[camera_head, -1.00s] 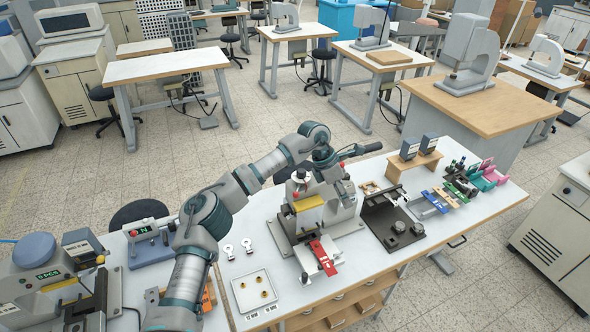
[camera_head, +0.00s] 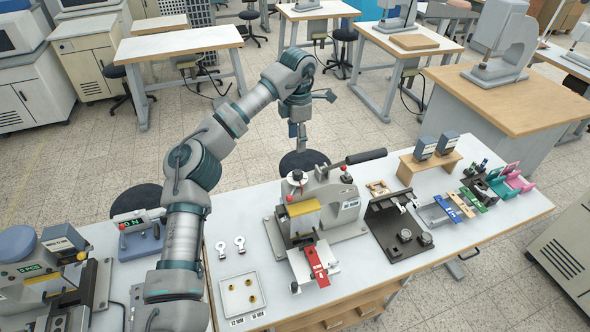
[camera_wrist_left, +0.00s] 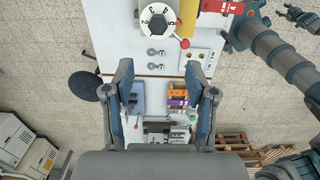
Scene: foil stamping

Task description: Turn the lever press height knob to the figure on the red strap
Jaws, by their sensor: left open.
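The lever press (camera_head: 330,205) stands on the white bench, its black-handled lever reaching right. My left gripper (camera_head: 298,146) points down behind the press, open and empty, apart from the knob.
Two metal tags (camera_head: 230,248) and a white tray (camera_head: 243,297) lie left of the press. A black fixture (camera_head: 398,225) and coloured holders (camera_head: 480,190) stand right. A blue-grey device (camera_head: 138,232) is at the left. Part of another arm of mine (camera_wrist_left: 275,50) shows in the wrist view.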

